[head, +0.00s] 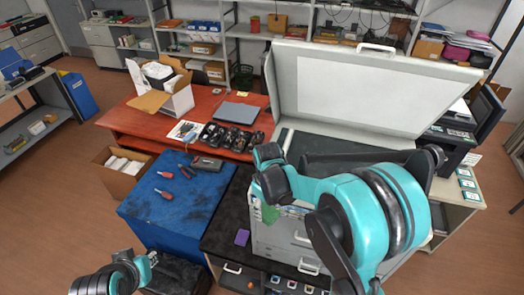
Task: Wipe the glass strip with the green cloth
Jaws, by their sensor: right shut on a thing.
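A large pale copier stands at centre right with its lid (350,85) raised. Part of its dark glass bed (312,146) shows below the lid. My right gripper (268,186) is at the copier's left front side, shut on the green cloth (270,213), of which a small part shows below the dark fingers. My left gripper (148,259) is low at the left, in front of the blue-topped cabinet and away from the copier; its fingers are too small to read.
A blue-topped cabinet (155,209) holds red-handled tools. Behind, a red table (130,119) carries black cartridges (230,137) and an open box (178,102).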

